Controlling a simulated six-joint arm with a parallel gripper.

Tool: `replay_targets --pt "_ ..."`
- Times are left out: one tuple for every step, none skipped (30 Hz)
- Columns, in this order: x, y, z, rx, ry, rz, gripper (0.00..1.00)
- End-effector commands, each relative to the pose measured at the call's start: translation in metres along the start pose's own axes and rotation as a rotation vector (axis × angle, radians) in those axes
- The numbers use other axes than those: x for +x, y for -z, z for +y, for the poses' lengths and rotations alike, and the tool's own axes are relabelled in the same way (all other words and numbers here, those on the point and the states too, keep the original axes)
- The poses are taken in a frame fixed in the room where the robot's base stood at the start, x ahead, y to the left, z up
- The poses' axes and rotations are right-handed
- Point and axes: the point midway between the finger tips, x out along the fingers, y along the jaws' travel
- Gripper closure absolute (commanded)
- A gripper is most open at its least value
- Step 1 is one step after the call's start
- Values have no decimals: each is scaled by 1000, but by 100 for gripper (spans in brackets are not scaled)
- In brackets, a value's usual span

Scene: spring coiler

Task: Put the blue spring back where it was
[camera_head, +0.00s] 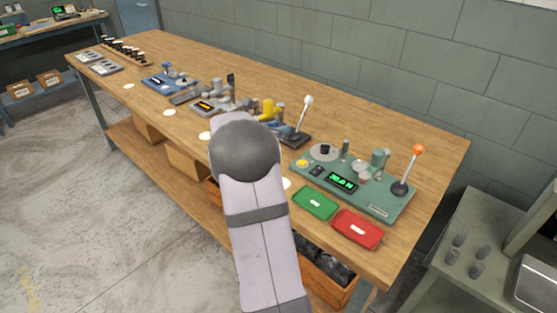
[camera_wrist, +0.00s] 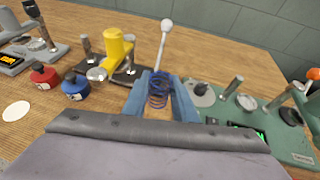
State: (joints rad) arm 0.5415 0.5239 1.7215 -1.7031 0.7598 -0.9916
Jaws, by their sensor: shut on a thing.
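The blue spring (camera_wrist: 158,90) is a dark blue coil, standing roughly upright between the two blue-grey fingers of my gripper (camera_wrist: 161,92) in the wrist view. My gripper is shut on it. The white-knobbed lever (camera_wrist: 163,40) of a dark station rises just behind the spring. The green station (camera_wrist: 300,148) with posts and a display lies to the right. In the head view my arm hides the gripper and the spring. I cannot tell how far the spring is above the bench, or which spot it came from.
In the head view, the wooden bench (camera_head: 440,160) holds a green tray (camera_head: 315,203), a red tray (camera_head: 357,229) and an orange-knobbed lever (camera_head: 410,165). A yellow part (camera_wrist: 116,47), a red container (camera_wrist: 44,78) and a blue container (camera_wrist: 76,88) stand left in the wrist view.

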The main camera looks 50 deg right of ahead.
Motion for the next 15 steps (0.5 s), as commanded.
replay_targets --pt "3 7 -1 -4 2 3 99" --pt "4 11 -1 -4 3 4 99" --pt "6 16 -1 -5 3 3 99" --pt "8 20 -1 -4 3 4 99" --pt "10 25 -1 -6 2 4 99" --pt "13 31 -1 -5 3 4 99" --pt "14 35 -1 -5 3 4 99" --pt "16 40 -1 -6 3 4 99" --pt "18 44 -1 -4 2 4 99" --pt "19 47 -1 -5 2 3 99" --pt "20 49 -1 -3 2 3 99" --pt "21 52 -1 -3 3 3 99" --pt "22 53 -1 -2 3 2 99" --pt "22 54 -1 -2 3 1 99" --pt "23 54 -1 -1 2 0 99"
